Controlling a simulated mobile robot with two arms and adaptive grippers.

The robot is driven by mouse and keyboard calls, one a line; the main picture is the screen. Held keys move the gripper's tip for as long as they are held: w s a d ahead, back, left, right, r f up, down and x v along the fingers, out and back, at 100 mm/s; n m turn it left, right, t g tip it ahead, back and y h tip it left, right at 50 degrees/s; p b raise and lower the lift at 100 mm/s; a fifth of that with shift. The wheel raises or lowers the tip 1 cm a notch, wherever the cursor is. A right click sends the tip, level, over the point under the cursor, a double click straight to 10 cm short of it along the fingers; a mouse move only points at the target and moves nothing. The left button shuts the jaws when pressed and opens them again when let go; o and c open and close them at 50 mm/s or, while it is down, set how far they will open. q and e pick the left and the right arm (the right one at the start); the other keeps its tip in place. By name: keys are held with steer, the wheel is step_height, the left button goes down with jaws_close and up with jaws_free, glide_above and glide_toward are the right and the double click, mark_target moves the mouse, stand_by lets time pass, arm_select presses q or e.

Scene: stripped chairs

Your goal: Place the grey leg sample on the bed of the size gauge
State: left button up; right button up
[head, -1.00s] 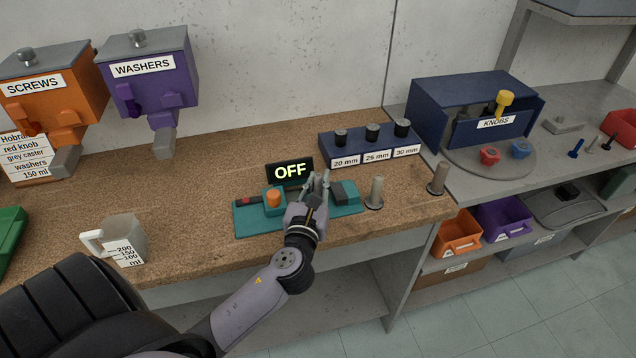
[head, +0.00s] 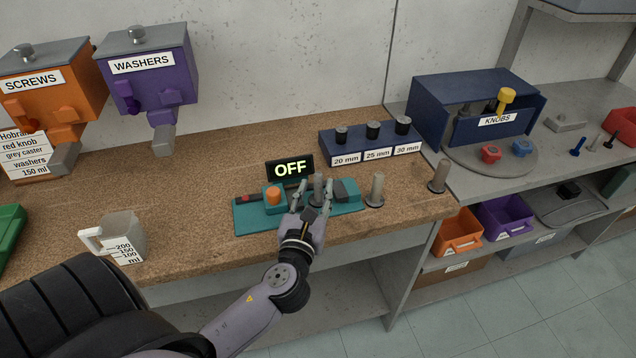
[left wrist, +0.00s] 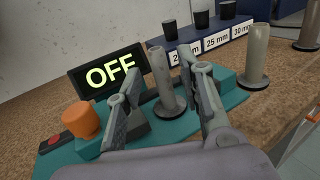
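The size gauge has a teal base (head: 246,222) on the bench, with an orange button (head: 273,196) and a display (head: 289,170) reading OFF. A grey leg sample (head: 318,187) stands upright on the gauge bed. It also shows in the left wrist view (left wrist: 162,82). My left gripper (head: 312,191) is open in front of the gauge. In the left wrist view its fingers (left wrist: 167,80) are spread on either side of the sample, with gaps showing. The sample's foot is partly hidden in the head view. My right gripper is not in view.
Two similar grey legs (head: 376,190) (head: 439,177) stand upright right of the gauge. A blue block (head: 372,144) labelled 20, 25 and 30 mm is behind. A measuring jug (head: 124,240) stands left. Bench between jug and gauge is clear.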

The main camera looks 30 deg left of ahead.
arm_select(q)
steer(key=b+v, duration=0.1)
steer(key=v, duration=0.6)
steer(key=shift+f, duration=0.1)
steer(key=shift+s+d, duration=0.25)
steer(key=shift+s, duration=0.35)
